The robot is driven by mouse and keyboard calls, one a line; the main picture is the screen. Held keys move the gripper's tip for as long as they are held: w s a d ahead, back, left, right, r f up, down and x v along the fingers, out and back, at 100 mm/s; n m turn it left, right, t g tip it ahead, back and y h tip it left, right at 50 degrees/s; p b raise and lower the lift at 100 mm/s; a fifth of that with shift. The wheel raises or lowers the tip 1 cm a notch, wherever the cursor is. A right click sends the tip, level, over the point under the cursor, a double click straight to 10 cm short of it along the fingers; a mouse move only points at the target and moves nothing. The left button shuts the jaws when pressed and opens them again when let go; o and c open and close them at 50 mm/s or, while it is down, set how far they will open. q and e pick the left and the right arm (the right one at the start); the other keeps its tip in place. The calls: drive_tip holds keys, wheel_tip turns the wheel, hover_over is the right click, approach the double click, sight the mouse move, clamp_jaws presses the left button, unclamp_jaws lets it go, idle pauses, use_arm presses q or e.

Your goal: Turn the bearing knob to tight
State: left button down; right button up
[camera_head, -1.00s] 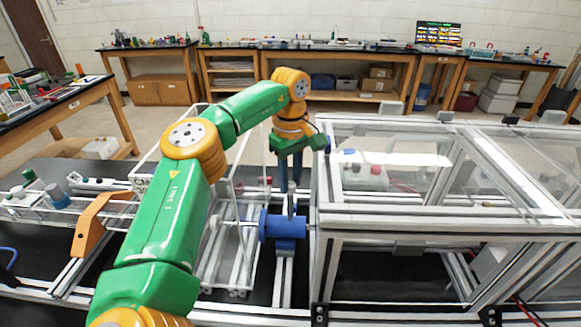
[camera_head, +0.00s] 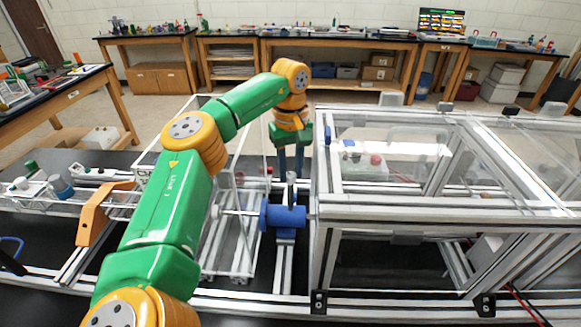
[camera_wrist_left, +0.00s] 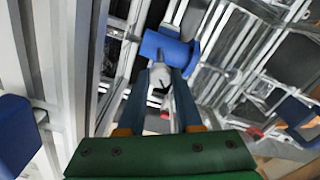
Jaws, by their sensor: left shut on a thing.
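The blue bearing (camera_head: 287,215) sits on a metal rail, with a grey knob (camera_head: 291,178) on a short stem above it. My left gripper (camera_head: 290,171) points down from above, its two blue fingers on either side of the knob. In the left wrist view, the fingers (camera_wrist_left: 160,84) are shut on the grey knob (camera_wrist_left: 160,74), just in front of the blue bearing body (camera_wrist_left: 168,47). The fingers partly hide the knob, and I cannot read any tight or loose mark on it. My right gripper is out of view.
A clear-panelled aluminium frame box (camera_head: 430,215) stands close to the right of the bearing. A clear case (camera_head: 228,262) is close on its left. An orange bracket (camera_head: 93,220) stands farther left. Workbenches (camera_head: 335,58) line the back wall.

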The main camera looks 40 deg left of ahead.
sight(291, 174)
use_arm(q)
drive_tip(key=c, duration=0.6)
unclamp_jaws()
wheel_tip(291, 174, up, 7)
drive_tip(key=shift+r, duration=0.1)
drive_tip(key=shift+a, duration=0.1)
